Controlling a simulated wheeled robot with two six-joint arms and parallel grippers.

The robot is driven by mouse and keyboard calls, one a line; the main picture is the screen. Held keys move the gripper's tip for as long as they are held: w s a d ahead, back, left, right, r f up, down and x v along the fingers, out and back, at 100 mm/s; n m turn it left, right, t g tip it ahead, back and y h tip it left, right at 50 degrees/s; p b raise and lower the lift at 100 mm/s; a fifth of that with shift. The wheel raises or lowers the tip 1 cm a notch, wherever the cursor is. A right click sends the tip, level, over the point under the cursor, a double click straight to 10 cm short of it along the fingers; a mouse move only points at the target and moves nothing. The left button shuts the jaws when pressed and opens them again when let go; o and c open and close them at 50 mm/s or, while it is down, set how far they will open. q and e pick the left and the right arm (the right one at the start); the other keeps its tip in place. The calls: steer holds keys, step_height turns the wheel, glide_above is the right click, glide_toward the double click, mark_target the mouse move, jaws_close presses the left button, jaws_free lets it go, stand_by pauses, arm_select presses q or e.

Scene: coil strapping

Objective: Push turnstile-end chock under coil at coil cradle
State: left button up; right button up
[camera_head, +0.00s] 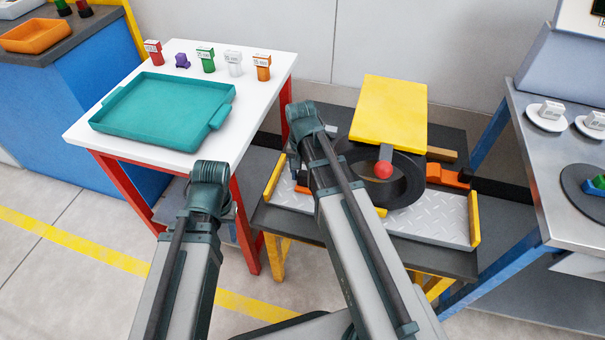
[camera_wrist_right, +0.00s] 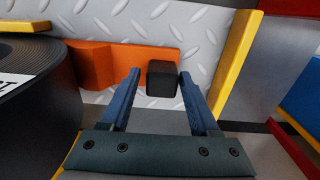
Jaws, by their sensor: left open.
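The dark coil (camera_head: 407,184) stands on the diamond-plate coil cradle (camera_head: 430,222); it shows at the left of the right wrist view (camera_wrist_right: 35,105). An orange chock (camera_wrist_right: 92,66) with a flat orange plate and black block (camera_wrist_right: 163,78) lies beside the coil. My right gripper (camera_wrist_right: 160,72) has its blue fingers spread, with the block between their tips and a gap on the left side. In the head view my right arm mostly hides this chock. Another orange chock (camera_head: 446,176) sits right of the coil. My left gripper is hidden behind its arm.
A yellow panel (camera_head: 390,110) and a red ball (camera_head: 383,169) are at the coil. Yellow end rails (camera_head: 474,219) border the cradle. A white table with a teal tray (camera_head: 160,112) stands left, a metal table (camera_head: 560,190) right.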

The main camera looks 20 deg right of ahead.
steer(key=shift+o, duration=1)
step_height(320, 180, up, 14)
steer(key=p, duration=1.3)
steer(key=shift+w+a+p, duration=0.15)
steer(key=shift+a+p, duration=0.1)
steer(key=shift+p, duration=0.15)
steer(key=r+p, duration=0.1)
steer(key=w+a+r+p, duration=0.1)
steer(key=r+p, duration=0.1)
steer(key=a+r+p, duration=0.1)
steer(key=shift+w+a+r+p, duration=0.25)
steer(key=shift+w+r+p, duration=0.05)
steer(key=shift+w+p, duration=0.1)
